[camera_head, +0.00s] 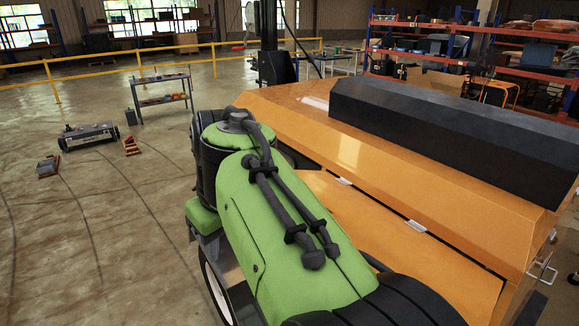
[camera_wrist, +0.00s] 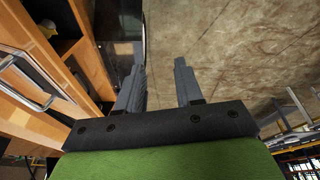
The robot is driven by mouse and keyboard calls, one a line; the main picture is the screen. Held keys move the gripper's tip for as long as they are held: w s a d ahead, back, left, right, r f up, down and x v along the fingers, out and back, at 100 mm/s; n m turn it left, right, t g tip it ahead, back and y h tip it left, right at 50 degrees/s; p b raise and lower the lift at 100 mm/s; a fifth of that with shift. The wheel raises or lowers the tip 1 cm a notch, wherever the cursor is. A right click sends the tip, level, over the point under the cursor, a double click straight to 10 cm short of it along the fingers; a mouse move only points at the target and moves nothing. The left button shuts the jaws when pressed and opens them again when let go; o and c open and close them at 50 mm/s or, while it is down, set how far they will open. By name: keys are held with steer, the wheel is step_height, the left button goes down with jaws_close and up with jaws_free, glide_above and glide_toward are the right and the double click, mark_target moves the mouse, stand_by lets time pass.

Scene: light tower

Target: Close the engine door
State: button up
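The orange engine door (camera_head: 400,240) hangs from pale hinges along the side of the orange light tower body (camera_head: 400,165). It seems swung outward, but my green arm covers much of it and its lower edge is hard to make out. In the wrist view, orange panels (camera_wrist: 22,112) of the machine lie at the left, with a metal handle (camera_wrist: 35,84) on one and dark openings beside it. My gripper (camera_wrist: 160,55) is open and empty, its two grey fingers apart over the floor, right of the panels. It is hidden in the head view.
A long black block (camera_head: 440,130) lies on top of the machine. A metal handle (camera_head: 541,270) sticks out at its right end. A small cart (camera_head: 90,135), a shelf rack (camera_head: 163,95) and yellow railings (camera_head: 150,68) stand beyond. The floor at left is mostly clear.

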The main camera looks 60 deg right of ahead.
steer(key=s+d+r+m+g+h+p, duration=0.1)
steer(key=d+r+g+p, duration=0.1)
steer(key=d+r+p, duration=0.5)
steer(key=s+d+r+m+g+p, duration=0.2)
steer(key=d+r+p, duration=0.2)
steer(key=d+r, duration=0.55)
steer(key=b+x, duration=0.2)
steer(key=x, duration=1.3)
steer(key=shift+w+a+f+b, duration=0.1)
steer(key=shift+f+b, duration=0.05)
steer(key=shift+b, duration=0.25)
steer(key=shift+n, duration=0.3)
jaws_close()
